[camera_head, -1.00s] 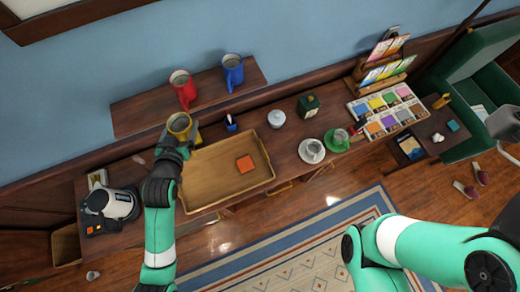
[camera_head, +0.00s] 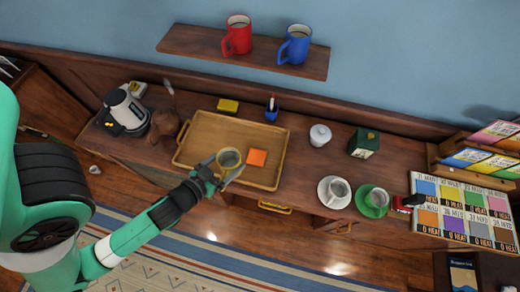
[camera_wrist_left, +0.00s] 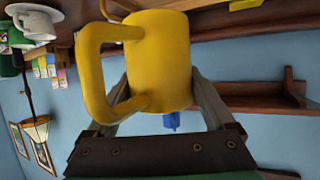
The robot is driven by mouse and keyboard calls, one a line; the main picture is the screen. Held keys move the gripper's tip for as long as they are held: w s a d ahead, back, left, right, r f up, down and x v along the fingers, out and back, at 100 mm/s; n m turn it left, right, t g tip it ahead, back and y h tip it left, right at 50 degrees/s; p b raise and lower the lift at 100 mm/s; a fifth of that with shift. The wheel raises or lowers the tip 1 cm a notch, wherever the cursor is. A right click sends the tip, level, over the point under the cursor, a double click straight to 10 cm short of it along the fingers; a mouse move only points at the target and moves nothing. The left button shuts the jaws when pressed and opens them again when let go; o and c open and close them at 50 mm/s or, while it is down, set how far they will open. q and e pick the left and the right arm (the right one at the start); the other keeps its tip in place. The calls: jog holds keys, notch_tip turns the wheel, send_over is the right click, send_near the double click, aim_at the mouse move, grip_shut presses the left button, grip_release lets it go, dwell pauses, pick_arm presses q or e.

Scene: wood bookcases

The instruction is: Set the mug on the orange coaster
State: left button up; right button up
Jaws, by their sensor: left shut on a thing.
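The yellow mug (camera_head: 229,158) is held by my left gripper (camera_head: 222,173), whose two fingers close on its sides. In the head view it appears over the front part of the wooden tray (camera_head: 196,125), just left of the orange coaster (camera_head: 257,157). The coaster is a bare square on the tray floor. In the left wrist view the mug (camera_wrist_left: 160,60) fills the space between the fingers, with its handle to the left. The gap under the mug is hard to judge. My right gripper is out of view.
A white cup on a saucer (camera_head: 333,191) and a green cup on a saucer (camera_head: 372,201) stand right of the tray. A kettle (camera_head: 127,109) and a brown object (camera_head: 166,126) stand left. Red (camera_head: 238,36) and blue (camera_head: 296,45) mugs sit on the shelf above.

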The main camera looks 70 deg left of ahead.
pick_arm(q)
jog(key=d+f+b+x, duration=0.1)
jog(key=f+x, duration=0.1)
jog(key=x, duration=1.2)
jog(key=shift+s+f+b, duration=0.2)
jog(key=shift+f+b, duration=0.1)
jog(key=shift+f, duration=0.15)
jog(key=shift+w+a+f, duration=0.15)
jog(key=shift+a+f, duration=0.05)
jog(key=shift+f, duration=0.1)
notch_tip(320, 180, down, 3)
jog(key=shift+f+b, duration=0.1)
jog(key=shift+b, duration=0.85)
jog(key=shift+w, duration=0.1)
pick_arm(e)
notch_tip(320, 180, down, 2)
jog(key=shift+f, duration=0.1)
